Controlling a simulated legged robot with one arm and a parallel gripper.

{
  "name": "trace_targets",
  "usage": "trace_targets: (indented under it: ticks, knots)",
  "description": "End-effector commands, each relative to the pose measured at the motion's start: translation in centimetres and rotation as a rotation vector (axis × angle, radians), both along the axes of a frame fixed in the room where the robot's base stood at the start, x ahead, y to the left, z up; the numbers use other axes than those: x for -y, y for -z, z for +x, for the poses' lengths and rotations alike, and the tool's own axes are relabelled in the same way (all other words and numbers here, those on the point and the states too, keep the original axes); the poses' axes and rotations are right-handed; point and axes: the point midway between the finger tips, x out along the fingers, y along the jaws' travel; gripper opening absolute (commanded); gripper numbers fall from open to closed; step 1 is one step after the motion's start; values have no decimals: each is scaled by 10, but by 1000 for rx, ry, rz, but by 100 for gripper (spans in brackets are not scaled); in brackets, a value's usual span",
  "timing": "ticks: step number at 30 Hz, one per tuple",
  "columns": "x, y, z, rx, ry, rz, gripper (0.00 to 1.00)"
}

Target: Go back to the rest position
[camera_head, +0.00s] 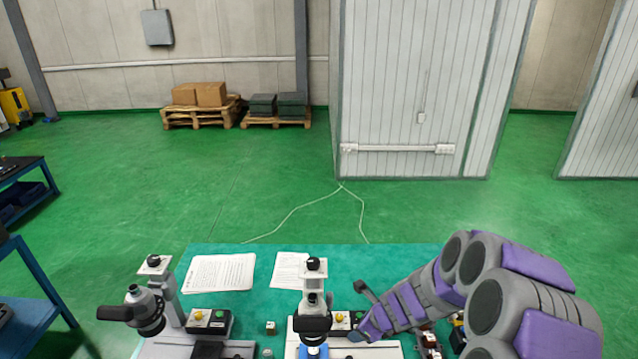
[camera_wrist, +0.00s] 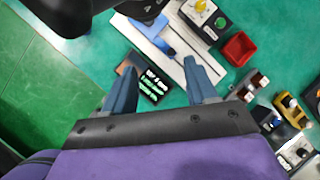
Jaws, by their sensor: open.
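My gripper (camera_wrist: 160,66) is open in the wrist view. Its two blue-grey fingers stand wide apart and I see nothing gripped between them. In the head view, my purple and grey arm reaches in from the lower right. Its end is low near the middle machine (camera_head: 313,280), and the fingers are hard to make out there. I cannot tell whether anything touches them.
A second machine (camera_head: 155,300) stands left on the green-topped table (camera_head: 345,262). Paper sheets (camera_head: 222,272) lie behind it. In the wrist view, a red tray (camera_wrist: 238,48), a control box (camera_wrist: 205,18) and small devices (camera_wrist: 291,110) crowd the right. Open floor lies beyond the table.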

Motion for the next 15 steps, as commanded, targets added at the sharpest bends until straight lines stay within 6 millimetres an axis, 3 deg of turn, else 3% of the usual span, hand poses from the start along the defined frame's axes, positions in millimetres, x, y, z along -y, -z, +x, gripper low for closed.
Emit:
trace_targets:
  ticks: [4,7,15]
  knots:
    - [-23,-36,-14,65,-210,-19,57]
    - [-41,-66,-35,121,-410,-46,57]
    - [-68,-133,-119,241,-1001,-165,57]
